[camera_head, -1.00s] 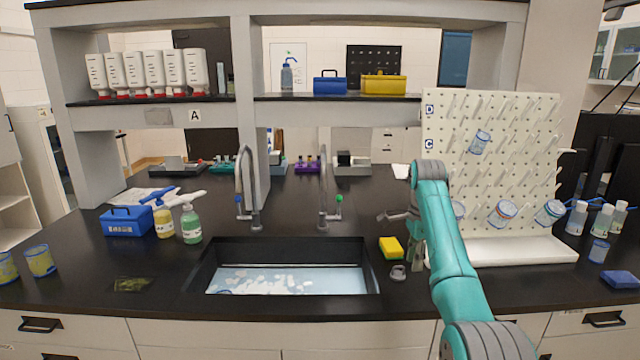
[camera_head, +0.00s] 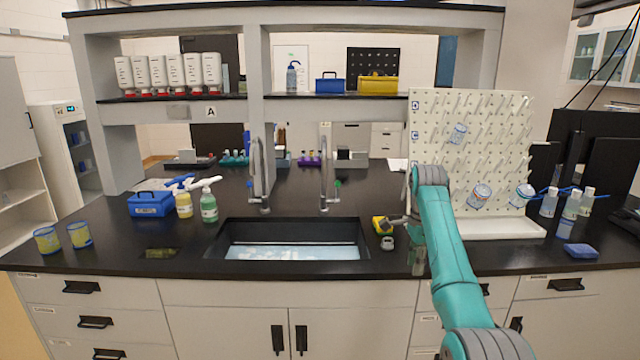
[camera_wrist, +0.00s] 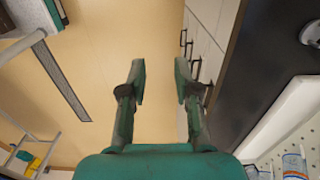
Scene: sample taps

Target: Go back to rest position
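My gripper (camera_wrist: 160,85) is open and empty in the wrist view. Its two fingers stand apart with the tan floor and the drawer fronts beyond them. In the head view my teal arm rises at the right of the sink and hides most of the gripper. A finger of my gripper (camera_head: 396,223) shows to the left of the arm, in front of the yellow sponge (camera_head: 381,223). I cannot tell the exact distance between them.
A sink (camera_head: 290,252) is left of my arm, with two taps behind it. A white pegboard rack (camera_head: 470,120) holding several beakers stands at the right. Bottles (camera_head: 209,207), a blue box (camera_head: 151,204) and yellow-blue cups (camera_head: 79,235) stand on the left counter (camera_head: 115,235).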

